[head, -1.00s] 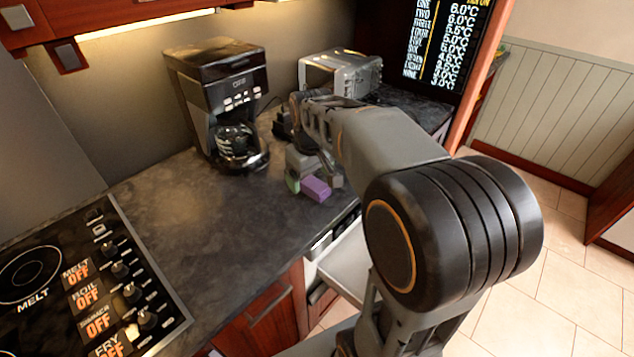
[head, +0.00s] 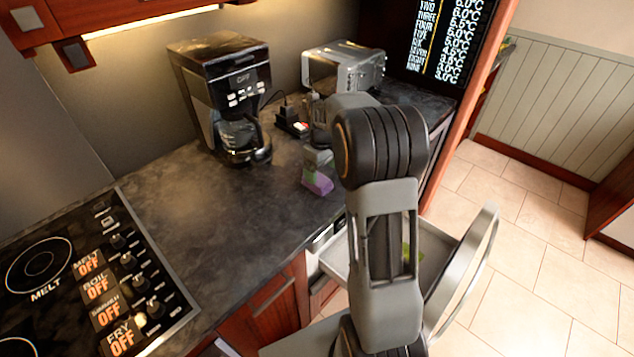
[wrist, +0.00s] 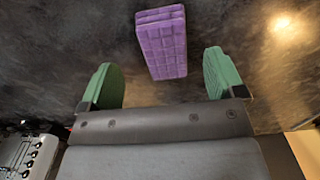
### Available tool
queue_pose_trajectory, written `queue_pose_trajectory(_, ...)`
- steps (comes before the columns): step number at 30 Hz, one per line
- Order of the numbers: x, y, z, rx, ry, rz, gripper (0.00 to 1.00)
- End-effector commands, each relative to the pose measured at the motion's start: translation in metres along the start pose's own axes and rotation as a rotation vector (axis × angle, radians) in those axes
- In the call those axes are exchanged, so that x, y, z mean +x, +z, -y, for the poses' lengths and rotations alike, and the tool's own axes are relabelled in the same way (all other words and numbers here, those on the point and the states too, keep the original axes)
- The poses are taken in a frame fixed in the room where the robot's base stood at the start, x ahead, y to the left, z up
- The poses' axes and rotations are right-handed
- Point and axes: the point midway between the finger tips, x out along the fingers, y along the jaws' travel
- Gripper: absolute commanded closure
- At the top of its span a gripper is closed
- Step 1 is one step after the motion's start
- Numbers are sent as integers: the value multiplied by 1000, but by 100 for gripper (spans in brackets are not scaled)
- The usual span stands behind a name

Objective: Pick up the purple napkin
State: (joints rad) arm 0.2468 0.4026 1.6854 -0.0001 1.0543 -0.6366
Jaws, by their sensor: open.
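The purple napkin (head: 318,183) is a small folded block on the dark counter near its front edge, just below my gripper (head: 314,160) in the head view, where the arm partly hides the gripper. In the wrist view the napkin (wrist: 163,42) lies just ahead of my gripper (wrist: 163,76), between the lines of its two green fingertips. The fingers are wide apart and empty, with a gap on each side of the napkin. I cannot tell the height of the fingertips above the counter.
A black coffee maker (head: 225,100) stands behind and left of the napkin. A silver toaster oven (head: 343,68) stands at the back. A stove panel (head: 85,275) is at lower left. An open drawer (head: 440,245) with something green inside sits below the counter edge.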

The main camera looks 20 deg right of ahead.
Motion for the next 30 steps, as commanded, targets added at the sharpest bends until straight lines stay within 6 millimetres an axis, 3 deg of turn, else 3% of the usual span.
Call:
queue_pose_trajectory(5, 9, 0, 1, 0, -1, 1, 12)
queue_pose_trajectory(15, 50, 0, 4, 1, 0, 0, 12)
queue_pose_trajectory(25, 55, 0, 4, 1, 0, -1, 12)
queue_pose_trajectory(30, 55, 0, 4, 1, 0, -1, 28)
